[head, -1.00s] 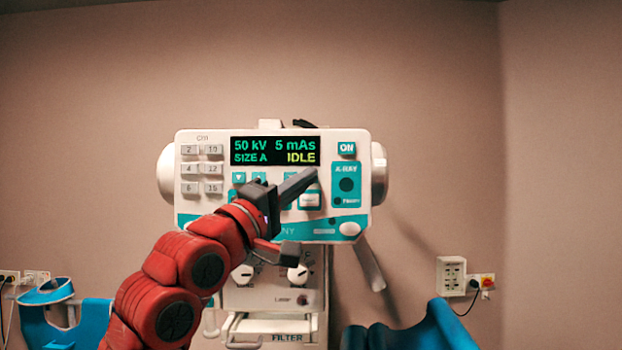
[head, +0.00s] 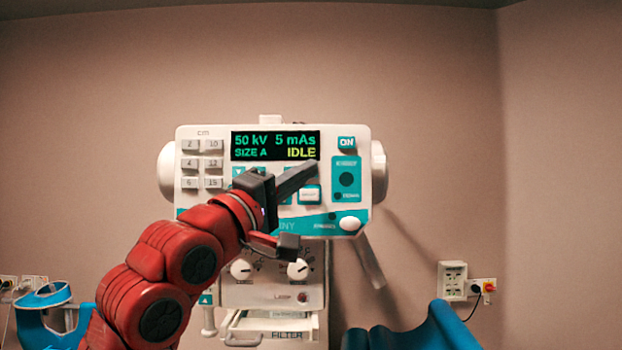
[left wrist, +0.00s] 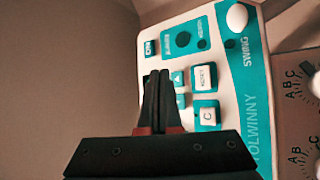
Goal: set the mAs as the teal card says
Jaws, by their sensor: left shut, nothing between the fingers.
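The control panel (head: 360,222) of the X-ray unit faces me. Its display (head: 275,145) reads 50 kV, 5 mAs, SIZE A and IDLE. My left gripper (head: 311,168) is shut and empty, in front of the panel below the display's right end. It hides most of the arrow buttons in the head view. In the left wrist view the shut fingers (left wrist: 158,80) lie beside an up-arrow button (left wrist: 177,78), with another teal button partly hidden below it. Whether the tips touch the panel I cannot tell. No teal card shows in these views.
The ON button (head: 346,143) is at the panel's upper right and a C button (left wrist: 207,113) shows in the wrist view. Size buttons (head: 202,163) line the left. Knobs (head: 298,269) sit below. Blue padded shapes (head: 425,330) stand low at the right.

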